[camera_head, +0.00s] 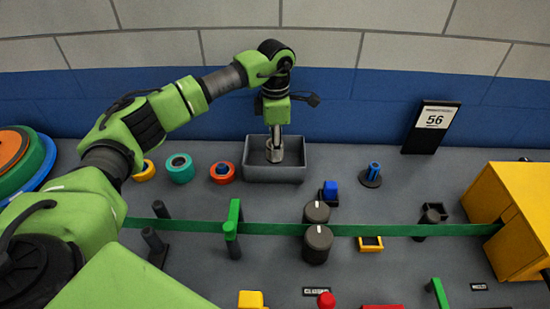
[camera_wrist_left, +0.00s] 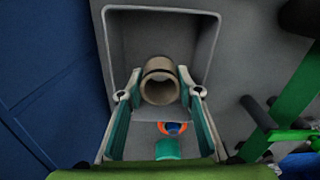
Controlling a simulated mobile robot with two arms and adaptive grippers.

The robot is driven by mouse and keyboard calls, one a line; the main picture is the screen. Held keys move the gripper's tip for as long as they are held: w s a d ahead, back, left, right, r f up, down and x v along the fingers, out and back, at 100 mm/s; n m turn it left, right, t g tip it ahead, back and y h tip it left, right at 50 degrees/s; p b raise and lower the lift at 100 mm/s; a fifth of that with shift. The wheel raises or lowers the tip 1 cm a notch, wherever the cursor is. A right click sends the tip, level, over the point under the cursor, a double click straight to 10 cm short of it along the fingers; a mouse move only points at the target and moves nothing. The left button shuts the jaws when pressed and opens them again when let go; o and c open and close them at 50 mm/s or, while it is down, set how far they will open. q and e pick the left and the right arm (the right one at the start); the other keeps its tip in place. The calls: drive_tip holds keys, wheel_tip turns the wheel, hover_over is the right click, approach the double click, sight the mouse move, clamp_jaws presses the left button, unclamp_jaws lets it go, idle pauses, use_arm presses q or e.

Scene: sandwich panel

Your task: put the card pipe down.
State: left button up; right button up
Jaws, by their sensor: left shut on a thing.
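The card pipe (camera_head: 274,155) is a short, pale brown tube. It stands upright between the fingers of my left gripper (camera_head: 277,132), in the dark grey bin (camera_head: 272,174) by the back wall. In the left wrist view, the open round end of the card pipe (camera_wrist_left: 160,84) faces the camera. The two teal-lined fingers of my left gripper (camera_wrist_left: 160,100) are on either side of it, and the bin's pale rim (camera_wrist_left: 158,10) frames it. I cannot tell whether the pipe's lower end touches the bin floor. My right gripper is not in view.
Yellow, teal (camera_head: 180,168) and orange-red (camera_head: 222,172) rolls lie left of the bin. A green belt (camera_head: 270,229) crosses the table in front, past dark rollers (camera_head: 317,244). A blue-topped post (camera_head: 373,174) and a "56" sign (camera_head: 432,128) stand right. A yellow box (camera_head: 510,215) is far right.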

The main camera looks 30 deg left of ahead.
use_arm(q)
wheel_tip(320, 180, down, 3)
drive_tip(key=shift+a+f+b, duration=0.1)
drive_tip(key=shift+b, duration=0.8)
drive_tip(key=shift+w+f, duration=0.1)
drive_tip(key=shift+f, duration=0.1)
drive_tip(key=shift+r, duration=0.1)
drive_tip(key=o, duration=1.1)
drive_tip(key=shift+f, duration=0.2)
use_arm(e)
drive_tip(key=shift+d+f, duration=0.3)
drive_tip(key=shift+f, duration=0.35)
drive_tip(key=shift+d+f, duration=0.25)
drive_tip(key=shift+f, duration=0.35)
